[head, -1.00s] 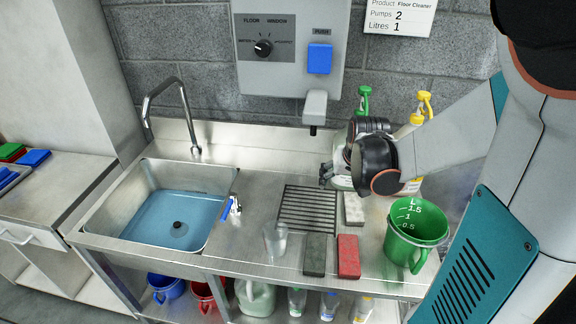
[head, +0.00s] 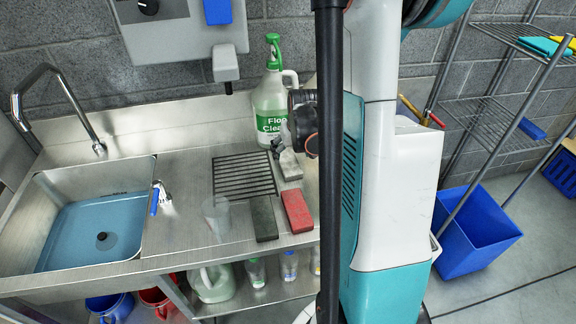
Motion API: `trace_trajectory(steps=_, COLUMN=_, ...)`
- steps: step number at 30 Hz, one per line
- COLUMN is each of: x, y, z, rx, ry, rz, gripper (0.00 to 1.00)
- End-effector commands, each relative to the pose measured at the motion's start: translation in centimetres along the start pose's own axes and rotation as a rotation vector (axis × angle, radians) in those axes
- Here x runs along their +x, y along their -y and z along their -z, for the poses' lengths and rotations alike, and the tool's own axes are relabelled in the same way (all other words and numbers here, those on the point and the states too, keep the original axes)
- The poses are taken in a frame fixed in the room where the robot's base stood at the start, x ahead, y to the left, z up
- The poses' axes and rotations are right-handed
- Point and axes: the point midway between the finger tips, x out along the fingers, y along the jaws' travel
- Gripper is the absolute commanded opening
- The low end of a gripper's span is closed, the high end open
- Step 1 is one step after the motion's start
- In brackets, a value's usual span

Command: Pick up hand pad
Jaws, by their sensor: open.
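Three hand pads lie on the steel counter: a dark grey-green pad (head: 264,219), a red pad (head: 297,211) beside it, and a white pad (head: 291,168) behind the red one. My gripper (head: 279,150) is open at the back end of the white pad, close above or beside it; I cannot tell if it touches. My wrist hides part of that area, and my arm covers the counter to the right.
A large floor cleaner bottle (head: 270,100) stands just behind my gripper. A drain grate (head: 243,176) lies left of the white pad, with a clear cup (head: 216,214) in front. The sink (head: 92,225) is at the left. A blue bin (head: 474,232) stands on the floor at right.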

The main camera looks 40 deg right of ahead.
Motion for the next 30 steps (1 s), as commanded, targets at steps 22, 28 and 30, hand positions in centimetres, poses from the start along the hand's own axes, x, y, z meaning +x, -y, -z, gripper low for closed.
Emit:
trace_trajectory(steps=22, x=5.1, y=0.6, z=-0.4, rx=0.000, ry=0.000, rz=0.000, gripper=0.59)
trace_trajectory(steps=28, x=5.1, y=0.6, z=-0.4, rx=0.000, ry=0.000, rz=0.000, gripper=0.33)
trace_trajectory(steps=30, x=5.1, y=0.6, z=-0.4, rx=0.000, ry=0.000, rz=0.000, gripper=0.33)
